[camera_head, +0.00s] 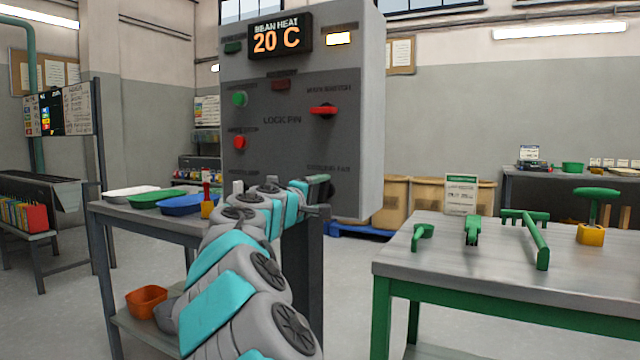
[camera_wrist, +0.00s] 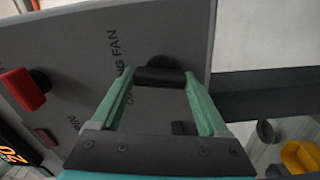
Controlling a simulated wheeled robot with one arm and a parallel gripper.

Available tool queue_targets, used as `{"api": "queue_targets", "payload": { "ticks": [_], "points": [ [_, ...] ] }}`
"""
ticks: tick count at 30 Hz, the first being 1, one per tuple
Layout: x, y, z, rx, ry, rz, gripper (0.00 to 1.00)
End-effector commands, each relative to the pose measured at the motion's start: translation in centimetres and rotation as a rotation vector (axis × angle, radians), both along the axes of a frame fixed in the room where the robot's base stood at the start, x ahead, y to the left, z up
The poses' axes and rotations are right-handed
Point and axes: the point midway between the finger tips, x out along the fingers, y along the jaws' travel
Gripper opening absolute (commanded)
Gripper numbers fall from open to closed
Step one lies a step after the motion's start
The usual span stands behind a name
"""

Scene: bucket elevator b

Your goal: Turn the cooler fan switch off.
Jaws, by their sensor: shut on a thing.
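The cooler fan switch is a black handle (camera_wrist: 160,75) on the grey control panel (camera_head: 345,140), beside the lettering "COOLING FAN". In the wrist view the handle lies crosswise between the two green fingers of my gripper (camera_wrist: 159,78), which is shut on it. The handle lines up roughly across the direction of the lettering. In the head view my gripper (camera_head: 318,190) is at the lower right of the panel front, and my arm and fingers largely hide the switch there.
The red main switch (camera_head: 323,110) is above on the panel; it also shows in the wrist view (camera_wrist: 22,90). A green button (camera_head: 240,98) and red stop button (camera_head: 239,142) are at left. A table (camera_head: 480,262) with green tools stands right. Another with trays (camera_head: 188,204) stands left.

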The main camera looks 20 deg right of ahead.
Motion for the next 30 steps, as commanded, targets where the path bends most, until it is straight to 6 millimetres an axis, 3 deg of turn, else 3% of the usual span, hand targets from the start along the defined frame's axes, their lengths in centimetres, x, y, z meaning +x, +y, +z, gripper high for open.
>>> {"api": "queue_targets", "payload": {
  "ticks": [12, 28, 29, 30],
  "points": [
    [0.03, 0.07, 0.14, -0.112, 0.142, 0.001, 0.22],
    [0.06, 0.1, 0.0, -0.127, 0.161, 0.002, 0.22],
    [0.07, 0.09, -0.01, -0.127, 0.161, 0.002, 0.79],
    [0.07, 0.11, -0.01, -0.127, 0.161, 0.002, 0.83]
  ]
}}
